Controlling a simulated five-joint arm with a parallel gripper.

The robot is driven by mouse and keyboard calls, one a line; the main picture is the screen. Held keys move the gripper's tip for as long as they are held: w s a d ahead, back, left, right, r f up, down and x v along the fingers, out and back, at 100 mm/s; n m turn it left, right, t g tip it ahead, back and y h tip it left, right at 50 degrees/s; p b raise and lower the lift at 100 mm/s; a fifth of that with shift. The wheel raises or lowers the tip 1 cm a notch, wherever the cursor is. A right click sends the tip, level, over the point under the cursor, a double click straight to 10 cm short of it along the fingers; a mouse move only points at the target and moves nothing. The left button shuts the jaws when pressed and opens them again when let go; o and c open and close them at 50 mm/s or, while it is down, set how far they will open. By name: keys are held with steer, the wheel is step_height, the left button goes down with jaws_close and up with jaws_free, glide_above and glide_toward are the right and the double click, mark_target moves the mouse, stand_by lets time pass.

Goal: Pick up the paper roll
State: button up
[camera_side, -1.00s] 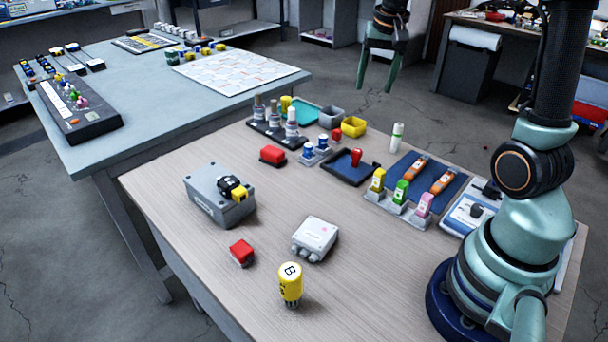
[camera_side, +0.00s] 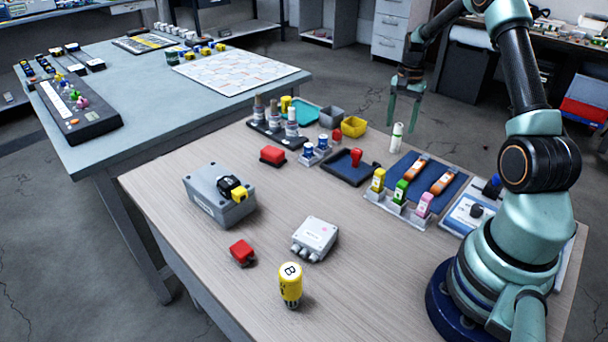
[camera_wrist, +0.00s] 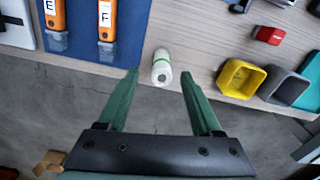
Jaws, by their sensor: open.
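The paper roll appears to be the small white cylinder with a green band (camera_side: 397,137), standing upright near the far edge of the wooden table. In the wrist view the white roll (camera_wrist: 162,70) shows from above, just beyond the fingertips and between their lines. My gripper (camera_side: 404,122) is open and empty, its two green fingers pointing down close to the roll in the side view. I cannot tell whether a finger touches the roll.
A blue mat (camera_side: 418,175) with two orange tools lies near the roll. A yellow bin (camera_side: 354,127) and a grey bin (camera_side: 331,117) stand on its other side. Yellow, green and pink labelled pieces stand in front of the mat. The table's far edge is close behind the roll.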

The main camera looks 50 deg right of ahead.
mark_target(394, 151)
steer(key=shift+w+a+f, duration=0.1)
steer(key=shift+a+f, duration=0.05)
steer(key=shift+f, duration=2.85)
steer(key=shift+c, duration=0.3)
jaws_close()
